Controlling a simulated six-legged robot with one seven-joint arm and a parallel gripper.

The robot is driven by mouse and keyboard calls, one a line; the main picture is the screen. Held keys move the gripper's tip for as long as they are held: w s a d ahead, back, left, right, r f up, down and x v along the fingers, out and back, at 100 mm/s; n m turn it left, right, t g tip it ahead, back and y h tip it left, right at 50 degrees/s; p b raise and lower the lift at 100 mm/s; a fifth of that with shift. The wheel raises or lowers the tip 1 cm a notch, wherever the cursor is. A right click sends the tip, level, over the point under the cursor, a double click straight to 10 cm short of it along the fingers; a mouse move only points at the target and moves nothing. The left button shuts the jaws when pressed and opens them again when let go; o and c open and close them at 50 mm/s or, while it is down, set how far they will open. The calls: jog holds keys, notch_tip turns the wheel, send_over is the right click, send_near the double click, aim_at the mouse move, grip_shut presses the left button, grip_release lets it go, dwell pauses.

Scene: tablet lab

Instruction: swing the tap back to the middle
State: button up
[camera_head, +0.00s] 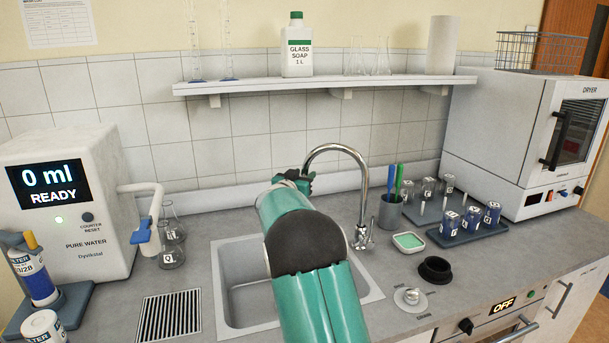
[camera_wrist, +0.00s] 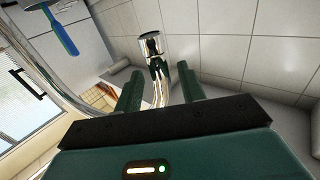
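The chrome tap (camera_head: 342,150) stands at the back right of the sink (camera_head: 228,270). Its curved spout reaches left, and its end is by my gripper (camera_head: 295,182) in the head view. My arm hides part of the basin and the area below the spout. In the wrist view, the spout end (camera_wrist: 155,65) lies between the two dark green fingers of my gripper (camera_wrist: 159,85). Gaps show on both sides of the spout, so the fingers are open around it and not clamped.
A water dispenser (camera_head: 75,205) with flasks (camera_head: 172,240) stands left of the sink. A shelf (camera_head: 330,84) runs above.

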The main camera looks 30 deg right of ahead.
jog(key=shift+x, duration=0.85)
grip_shut()
